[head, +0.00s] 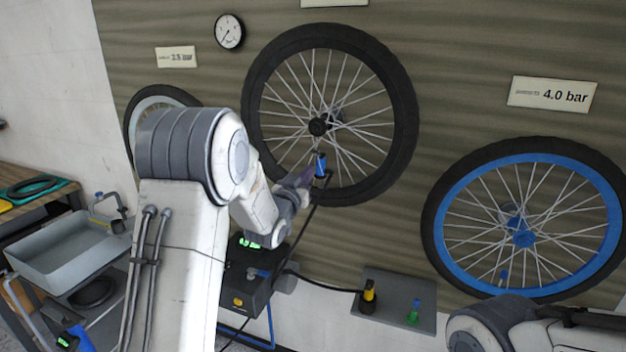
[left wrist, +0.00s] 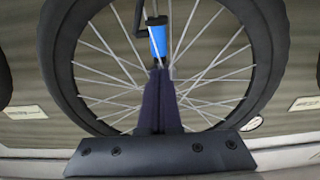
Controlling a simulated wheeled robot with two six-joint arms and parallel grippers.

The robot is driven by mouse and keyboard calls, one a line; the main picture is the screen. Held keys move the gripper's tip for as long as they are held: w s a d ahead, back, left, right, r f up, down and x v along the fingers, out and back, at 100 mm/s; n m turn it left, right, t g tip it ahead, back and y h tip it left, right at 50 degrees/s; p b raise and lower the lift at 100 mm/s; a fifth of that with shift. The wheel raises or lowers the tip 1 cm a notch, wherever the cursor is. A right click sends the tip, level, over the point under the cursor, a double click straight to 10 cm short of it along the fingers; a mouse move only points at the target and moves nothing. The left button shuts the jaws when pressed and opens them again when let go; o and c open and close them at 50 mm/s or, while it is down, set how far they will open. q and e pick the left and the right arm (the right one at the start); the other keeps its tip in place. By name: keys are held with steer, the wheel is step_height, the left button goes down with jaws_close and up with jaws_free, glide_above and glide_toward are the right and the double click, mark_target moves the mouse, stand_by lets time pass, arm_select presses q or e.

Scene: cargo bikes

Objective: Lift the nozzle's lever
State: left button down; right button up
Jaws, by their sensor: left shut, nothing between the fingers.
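A blue nozzle (head: 320,166) sits at the lower inner rim of the middle wheel (head: 402,100), with a black hose running down from it. In the left wrist view the blue nozzle (left wrist: 158,42) is just beyond the fingertips, with a dark bar, possibly its lever, at its upper left. My left gripper (head: 309,174) is shut and empty, its fingertips close to the lower end of the nozzle; I cannot tell if they touch. It also shows in the left wrist view (left wrist: 161,72). My right gripper is out of view.
A black pump unit (head: 240,290) with green displays stands below. A grey wall shelf (head: 395,300) carries a yellow-black nozzle (head: 369,292) and a green item (head: 413,313). A blue-rimmed wheel (head: 437,222) hangs at right. A grey basin (head: 65,250) stands at left.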

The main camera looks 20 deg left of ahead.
arm_select(q)
steer(key=s, duration=0.1)
steer(key=s+b, duration=0.1)
steer(key=s, duration=0.1)
steer(key=s+b, duration=0.1)
steer(key=shift+s+f, duration=0.25)
steer(key=shift+s, duration=0.05)
